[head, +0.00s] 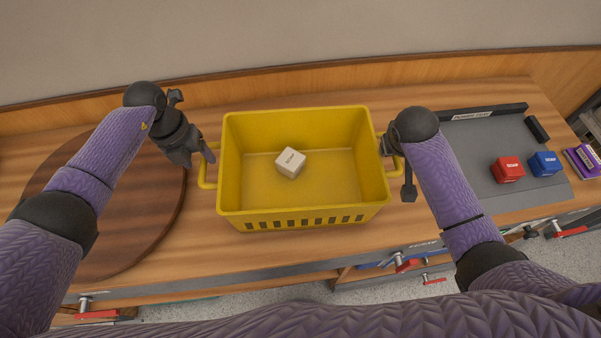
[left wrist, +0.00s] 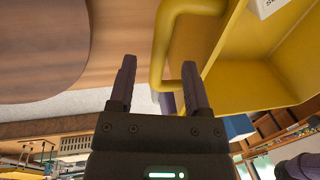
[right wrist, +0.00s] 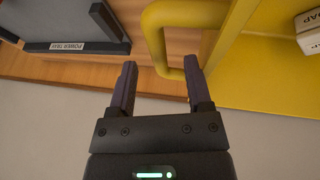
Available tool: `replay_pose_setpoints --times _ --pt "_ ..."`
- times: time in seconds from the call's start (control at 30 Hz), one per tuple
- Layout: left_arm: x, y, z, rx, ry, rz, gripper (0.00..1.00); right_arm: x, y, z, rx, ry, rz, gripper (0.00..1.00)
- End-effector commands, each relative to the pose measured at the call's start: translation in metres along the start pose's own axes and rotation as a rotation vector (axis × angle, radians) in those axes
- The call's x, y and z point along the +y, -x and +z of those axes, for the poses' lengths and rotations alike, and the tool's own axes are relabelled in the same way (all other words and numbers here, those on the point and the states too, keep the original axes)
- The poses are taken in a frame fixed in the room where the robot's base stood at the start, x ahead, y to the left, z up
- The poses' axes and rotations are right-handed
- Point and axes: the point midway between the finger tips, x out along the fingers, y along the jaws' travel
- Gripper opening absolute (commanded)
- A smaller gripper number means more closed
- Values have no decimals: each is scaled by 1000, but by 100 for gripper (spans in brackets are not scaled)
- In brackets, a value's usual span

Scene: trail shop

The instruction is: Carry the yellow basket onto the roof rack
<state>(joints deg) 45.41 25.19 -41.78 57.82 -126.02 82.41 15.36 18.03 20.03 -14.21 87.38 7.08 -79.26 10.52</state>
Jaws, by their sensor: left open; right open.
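The yellow basket (head: 300,212) stands upright on the wooden counter, with a white block (head: 290,162) inside it. It has a loop handle on each side. My left gripper (head: 202,151) is open at the left handle (left wrist: 163,50); in the left wrist view (left wrist: 158,88) that handle shows between the spread fingers. My right gripper (head: 397,168) is open at the right handle (right wrist: 153,38); in the right wrist view (right wrist: 160,88) that handle shows between the fingers. Neither gripper is closed on a handle. I cannot make out a roof rack in any view.
A round dark wooden board (head: 150,215) lies left of the basket. A grey tray (head: 465,150) on the right holds a red block (head: 507,169) and a blue block (head: 545,164). A purple item (head: 580,160) lies at the far right. A wall runs behind the counter.

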Motion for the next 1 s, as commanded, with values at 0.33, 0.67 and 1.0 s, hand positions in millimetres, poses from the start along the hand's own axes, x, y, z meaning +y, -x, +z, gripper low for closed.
replay_pose_setpoints --times 0.33,0.67,1.0 --pt "0 -33 -1 2 0 0 63 0 -33 0 0 0 -1 64" --pt "0 -34 -1 1 0 0 46 0 -33 0 1 0 0 47" --pt "0 -33 -1 1 0 0 0 0 -33 0 0 0 0 0"
